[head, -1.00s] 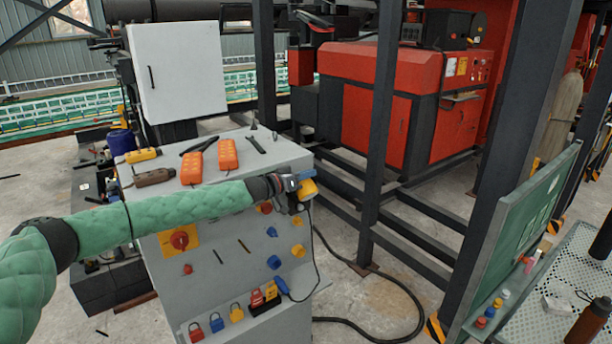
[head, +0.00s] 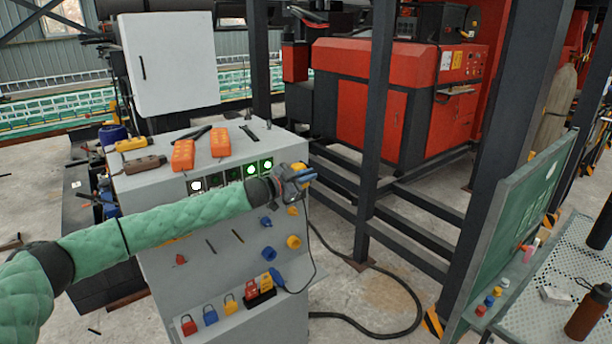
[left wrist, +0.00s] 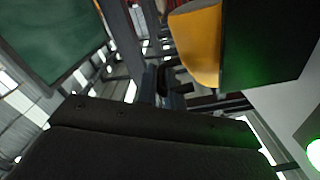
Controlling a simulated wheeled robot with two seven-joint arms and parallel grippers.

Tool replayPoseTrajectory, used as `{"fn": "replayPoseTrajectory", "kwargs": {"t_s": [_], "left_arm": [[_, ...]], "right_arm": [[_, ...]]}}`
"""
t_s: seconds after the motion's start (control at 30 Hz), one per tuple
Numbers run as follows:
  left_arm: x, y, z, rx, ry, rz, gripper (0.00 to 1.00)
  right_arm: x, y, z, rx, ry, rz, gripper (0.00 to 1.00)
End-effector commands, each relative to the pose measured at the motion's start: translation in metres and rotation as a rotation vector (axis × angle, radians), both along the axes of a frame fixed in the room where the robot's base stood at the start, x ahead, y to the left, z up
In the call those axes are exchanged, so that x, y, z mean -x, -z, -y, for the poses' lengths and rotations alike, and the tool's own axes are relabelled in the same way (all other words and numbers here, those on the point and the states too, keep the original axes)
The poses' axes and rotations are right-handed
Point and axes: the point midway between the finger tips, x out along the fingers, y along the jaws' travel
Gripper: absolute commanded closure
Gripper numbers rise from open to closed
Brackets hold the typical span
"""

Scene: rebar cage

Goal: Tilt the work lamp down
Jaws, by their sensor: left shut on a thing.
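The work lamp (head: 301,169) shows as a small yellow head at the right front corner of the grey control cabinet. My left gripper (head: 298,178) is shut on it, and the fingers hide much of the lamp. In the left wrist view a yellow rounded part of the lamp (left wrist: 203,42) is close at the upper right, beside a dark face with a green glow. The lamp's exact tilt is hard to read. My right gripper is in neither view.
The cabinet front (head: 225,270) holds lit indicators, knobs and padlocks. Orange pendants (head: 183,155) lie on its top. A dark steel post (head: 378,130) stands to the right, with a red machine (head: 345,100) behind. A green board (head: 520,225) stands at the right.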

Motion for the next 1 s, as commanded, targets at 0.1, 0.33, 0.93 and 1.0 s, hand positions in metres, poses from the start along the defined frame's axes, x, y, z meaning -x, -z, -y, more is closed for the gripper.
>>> {"fn": "replayPoseTrajectory", "kwargs": {"t_s": [0.1, 0.33, 0.93, 1.0], "left_arm": [[0.001, 0.005, 0.001, -0.032, 0.000, 0.045, 1.00], [0.001, 0.008, 0.001, -0.069, 0.000, 0.095, 1.00], [0.002, 0.009, 0.001, -0.079, 0.000, 0.106, 0.71], [0.002, 0.009, 0.001, -0.079, 0.000, 0.106, 0.69]], "right_arm": [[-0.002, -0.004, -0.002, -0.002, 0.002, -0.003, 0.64], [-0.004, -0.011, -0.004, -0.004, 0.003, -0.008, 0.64], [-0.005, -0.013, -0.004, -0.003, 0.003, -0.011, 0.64], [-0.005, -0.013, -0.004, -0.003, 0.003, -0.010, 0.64]]}}
